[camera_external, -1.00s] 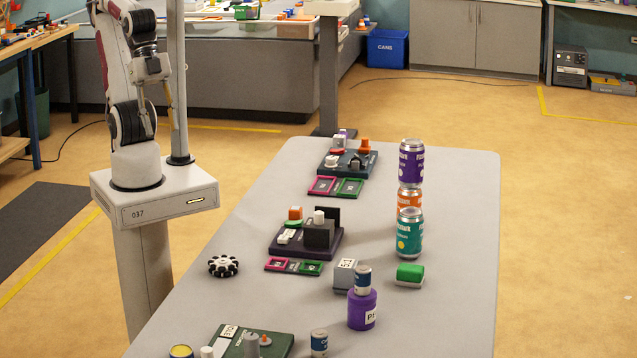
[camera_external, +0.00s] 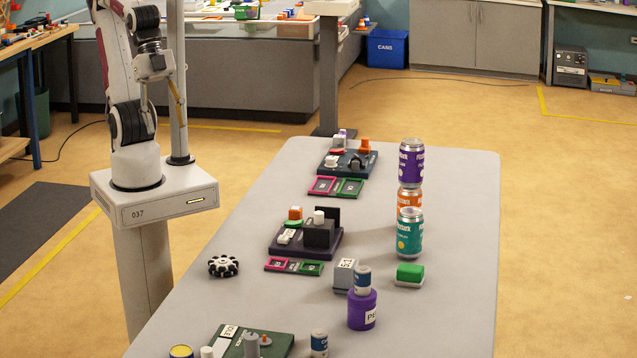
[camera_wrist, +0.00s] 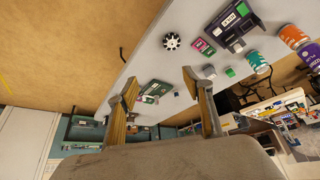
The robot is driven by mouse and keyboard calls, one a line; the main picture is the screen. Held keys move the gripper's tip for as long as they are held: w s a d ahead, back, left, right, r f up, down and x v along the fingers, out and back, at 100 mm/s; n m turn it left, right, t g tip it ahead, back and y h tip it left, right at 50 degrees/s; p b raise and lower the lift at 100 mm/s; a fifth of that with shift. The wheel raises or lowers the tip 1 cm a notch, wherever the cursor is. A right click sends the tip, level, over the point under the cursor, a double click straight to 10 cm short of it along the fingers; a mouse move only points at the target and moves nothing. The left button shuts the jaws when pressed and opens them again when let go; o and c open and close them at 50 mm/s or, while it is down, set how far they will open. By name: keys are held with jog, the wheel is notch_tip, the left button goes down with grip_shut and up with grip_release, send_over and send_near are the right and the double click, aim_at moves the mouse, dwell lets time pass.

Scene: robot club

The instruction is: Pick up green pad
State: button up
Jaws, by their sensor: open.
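A green pad with a pale lower layer (camera_external: 410,272) lies on the grey table, right of the grey cube and in front of the teal can. A small green patch (camera_wrist: 230,72) near the cans in the wrist view looks like the same pad. My gripper (camera_wrist: 159,78) is open and empty, its two tan fingers spread wide. In the external view my gripper (camera_external: 163,105) hangs at upper left beside my own arm, far from the pad and off the table.
A dark purple board (camera_external: 290,248) holds several pieces. Table right of the pad is clear.

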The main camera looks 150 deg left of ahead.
jog(key=w+a+r+n, duration=0.1)
jog(key=w+a+r, duration=0.15)
jog(key=w, duration=0.45)
jog(key=n+g+y, duration=0.2)
jog(key=n+y, duration=0.1)
jog(key=n, duration=0.3)
send_over(400, 266)
jog(key=s+d, duration=0.1)
jog(key=s, duration=0.1)
notch_tip(400, 266, down, 26)
jog(key=shift+s+d, duration=0.1)
jog(key=shift+d, duration=0.1)
jog(key=shift+x, duration=1.25)
jog(key=shift+d+f, duration=0.1)
jog(key=shift+f, duration=0.1)
